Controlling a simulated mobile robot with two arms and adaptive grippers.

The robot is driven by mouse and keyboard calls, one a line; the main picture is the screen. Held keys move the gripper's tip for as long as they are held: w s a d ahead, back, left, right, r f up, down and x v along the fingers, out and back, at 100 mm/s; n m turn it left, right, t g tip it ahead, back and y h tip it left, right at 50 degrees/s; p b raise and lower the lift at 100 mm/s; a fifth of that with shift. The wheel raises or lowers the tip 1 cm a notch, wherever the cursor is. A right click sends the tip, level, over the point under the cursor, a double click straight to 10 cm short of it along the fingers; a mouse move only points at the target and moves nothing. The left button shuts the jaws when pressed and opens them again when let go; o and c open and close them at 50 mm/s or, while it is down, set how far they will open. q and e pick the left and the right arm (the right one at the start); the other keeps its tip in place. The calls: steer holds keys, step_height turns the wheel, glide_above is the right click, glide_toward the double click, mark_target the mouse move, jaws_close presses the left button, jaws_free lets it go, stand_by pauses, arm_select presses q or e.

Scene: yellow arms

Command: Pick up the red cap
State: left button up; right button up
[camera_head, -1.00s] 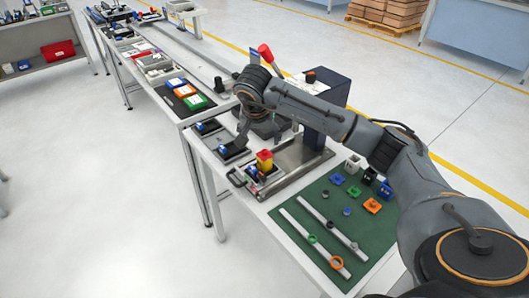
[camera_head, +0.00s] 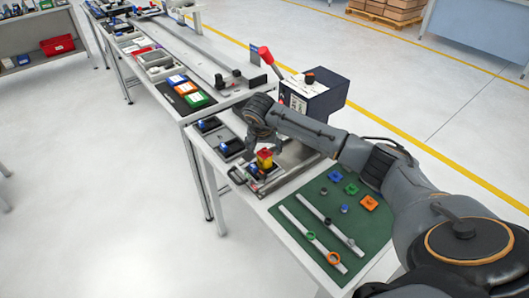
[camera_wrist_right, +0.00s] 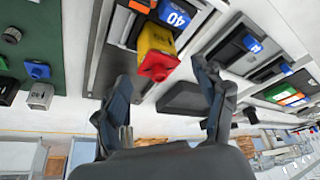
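The red cap (camera_head: 264,152) sits on top of a yellow block (camera_head: 266,164) in a small fixture on the metal plate. In the right wrist view the red cap (camera_wrist_right: 157,67) faces the camera, with the yellow block (camera_wrist_right: 155,40) behind it. My right gripper (camera_head: 261,143) points down close above the cap. Its two fingers are spread in the right wrist view (camera_wrist_right: 161,72), with the cap in the gap between them, nearer the left finger. I see no grip on it. My left gripper is in no view.
A dark box-shaped press (camera_head: 314,95) with a red-knobbed lever stands behind the gripper. A green mat (camera_head: 290,241) with rails, rings and coloured parts lies in front. Trays with blue parts (camera_head: 229,148) sit left of the fixture.

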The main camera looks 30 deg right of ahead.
steer(key=shift+s, duration=0.1)
steer(key=c, duration=0.6)
steer(key=shift+c, duration=0.2)
